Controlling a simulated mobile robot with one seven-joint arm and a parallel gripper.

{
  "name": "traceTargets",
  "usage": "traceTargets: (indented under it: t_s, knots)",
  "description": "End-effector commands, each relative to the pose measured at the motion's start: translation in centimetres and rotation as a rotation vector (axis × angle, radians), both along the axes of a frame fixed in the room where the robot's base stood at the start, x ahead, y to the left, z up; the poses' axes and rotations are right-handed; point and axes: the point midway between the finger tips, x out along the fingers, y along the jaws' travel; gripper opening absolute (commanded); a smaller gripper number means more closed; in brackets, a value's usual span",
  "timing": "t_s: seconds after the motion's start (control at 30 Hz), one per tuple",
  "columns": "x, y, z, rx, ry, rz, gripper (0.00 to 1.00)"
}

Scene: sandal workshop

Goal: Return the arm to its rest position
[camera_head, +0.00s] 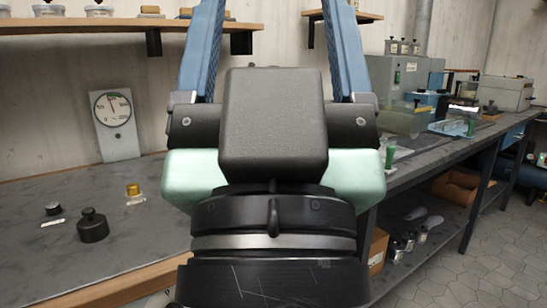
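My gripper (270,30) fills the middle of the camera_head view, seen from behind, pointing up and away. It has a black housing, pale green sides and two blue fingers. The fingers stand wide apart, and only wall and a bit of shelf show between them. Their tips run out of the top of the picture. The gripper hides part of the workbench (60,262) and wall behind it. I cannot tell how far the gripper is from the bench.
On the bench at left are a black weight (92,225), a small black knob-like piece (53,209), a brass piece (133,189) and a dial gauge (115,118). A wall shelf (110,26) holds jars. Grey machines (405,80) stand on the right bench. Tiled floor (480,262) shows lower right.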

Motion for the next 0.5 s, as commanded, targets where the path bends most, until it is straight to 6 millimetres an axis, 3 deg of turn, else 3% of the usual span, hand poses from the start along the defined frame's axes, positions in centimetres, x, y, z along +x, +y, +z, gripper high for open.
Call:
traceTargets:
  t_s: [0.03, 0.5]
  knots:
    - [0.0, 0.0, 3.3, 0.0, 0.001, 0.0, 0.77]
    - [0.1, 0.0, 18.0, -0.001, 0.002, 0.002, 0.77]
